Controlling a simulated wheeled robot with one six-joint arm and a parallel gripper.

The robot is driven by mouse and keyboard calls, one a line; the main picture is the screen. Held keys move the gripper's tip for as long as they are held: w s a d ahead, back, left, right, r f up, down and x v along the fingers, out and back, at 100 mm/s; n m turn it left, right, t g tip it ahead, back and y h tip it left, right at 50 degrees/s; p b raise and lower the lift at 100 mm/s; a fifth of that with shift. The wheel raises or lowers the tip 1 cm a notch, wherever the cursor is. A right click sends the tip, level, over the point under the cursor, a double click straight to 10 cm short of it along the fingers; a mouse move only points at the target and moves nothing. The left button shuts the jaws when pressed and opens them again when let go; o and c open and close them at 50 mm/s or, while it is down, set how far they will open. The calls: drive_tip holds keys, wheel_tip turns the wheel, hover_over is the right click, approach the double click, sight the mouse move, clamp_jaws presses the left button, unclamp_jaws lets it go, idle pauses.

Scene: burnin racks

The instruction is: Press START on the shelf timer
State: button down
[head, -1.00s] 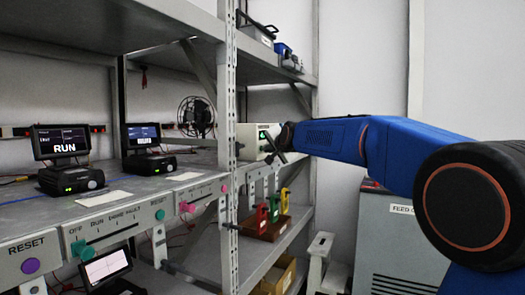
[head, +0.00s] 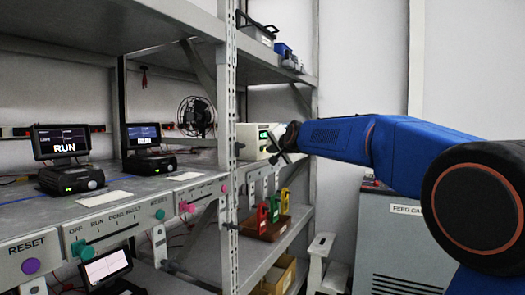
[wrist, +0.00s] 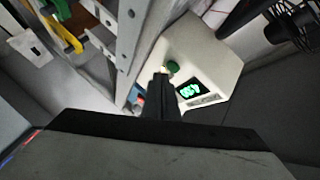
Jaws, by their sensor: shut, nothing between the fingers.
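The shelf timer is a cream box (head: 250,140) with a green-lit display, standing on the middle shelf behind the rack post in the head view. In the wrist view the timer (wrist: 211,62) shows tilted, with green digits on a dark display (wrist: 189,90) and a round green button (wrist: 173,67) beside it. My gripper (head: 276,147) is shut and empty, in front of the timer's face. In the wrist view the fingertips (wrist: 161,76) sit just beside the green button; I cannot tell whether they touch it.
The perforated rack post (head: 229,120) stands close to the left of my gripper. Red, green and yellow clamps (head: 274,207) sit in a brown tray below. A fan (head: 196,117) and two display units stand on the left shelf. A grey cabinet (head: 390,240) stands below my arm.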

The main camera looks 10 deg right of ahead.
drive_tip(key=shift+d, duration=0.1)
drive_tip(key=s+d, duration=0.1)
drive_tip(key=d, duration=0.1)
drive_tip(key=s+d, duration=0.2)
idle(0.7)
idle(0.5)
drive_tip(key=s+d+f+n+g+h, duration=0.1)
drive_tip(key=s+d+f+n+g, duration=0.1)
drive_tip(key=s+f, duration=1)
drive_tip(key=s+d+f+n+g, duration=0.2)
drive_tip(key=s+f+n+g, duration=0.2)
drive_tip(key=s+f, duration=0.9)
drive_tip(key=s+d+f+n+g+h, duration=0.1)
drive_tip(key=s+f, duration=1.2)
drive_tip(key=s, duration=1.6)
drive_tip(key=d+n+g, duration=0.1)
drive_tip(key=n+g, duration=0.1)
drive_tip(key=g, duration=0.1)
drive_tip(key=shift+s+n+h, duration=0.2)
drive_tip(key=shift+n+h, duration=0.1)
